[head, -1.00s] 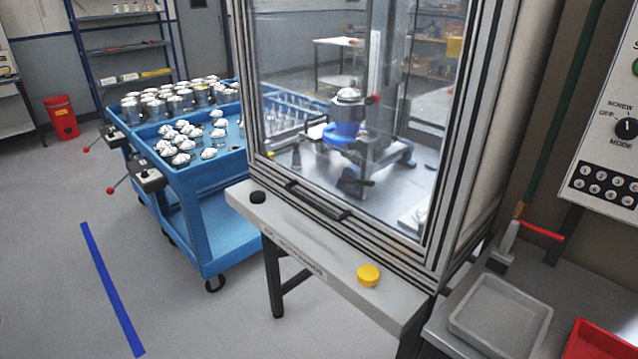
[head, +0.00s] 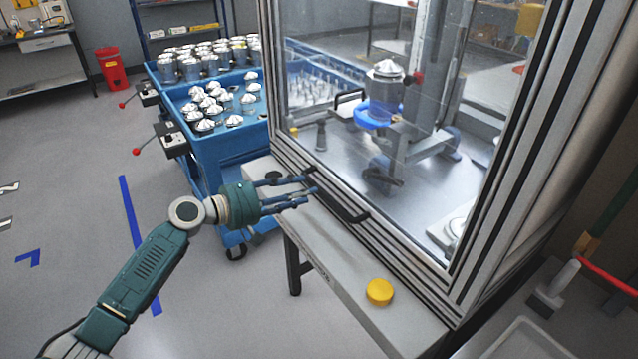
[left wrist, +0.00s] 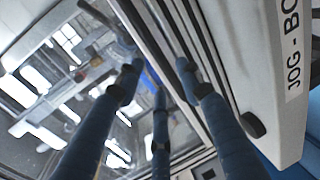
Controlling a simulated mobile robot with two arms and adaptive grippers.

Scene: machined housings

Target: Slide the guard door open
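The guard door (head: 385,130) is a clear panel across the front of the metal-framed enclosure, with a dark bar handle (head: 348,208) low on its frame. My left gripper (head: 305,190) has its fingers spread and empty, and overlaps the left end of the handle in the head view. I cannot tell if it touches the handle. In the left wrist view, its three blue fingers (left wrist: 160,85) stand apart in front of the glass and lower frame rails; I cannot make out the handle there. My right gripper is not in view.
A grey ledge (head: 335,270) below the door carries a yellow button (head: 379,291) and a black button (head: 273,175). A blue cart (head: 235,150) with metal parts stands at left. Inside the enclosure is a fixture with a blue ring (head: 375,117). A red-handled lever (head: 605,275) is at right.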

